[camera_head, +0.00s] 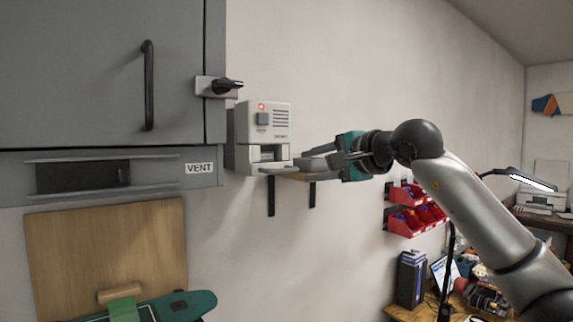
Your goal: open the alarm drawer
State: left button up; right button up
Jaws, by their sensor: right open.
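The alarm box (263,125) is a small white unit on the wall beside the grey cabinet, with a lit red light, a grey button and a speaker grille. Its drawer (268,154) is the slot at the lower front, and I cannot tell whether it stands out at all. My right gripper (296,164) is open, its fingers pointing left at the drawer's height, just right of the box. Whether a finger touches the drawer is unclear. My left gripper is not in view.
The grey cabinet (90,70) with a black handle and a VENT panel (199,168) fills the left. A wooden board (105,245) leans below; red bins (415,218) hang at right.

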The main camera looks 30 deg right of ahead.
aim_at(288, 170)
jog(key=p+x, duration=0.3)
jog(key=x, duration=0.6)
jog(key=shift+w+f, duration=0.1)
jog(key=shift+w, duration=0.05)
grip_shut()
dwell(1.1)
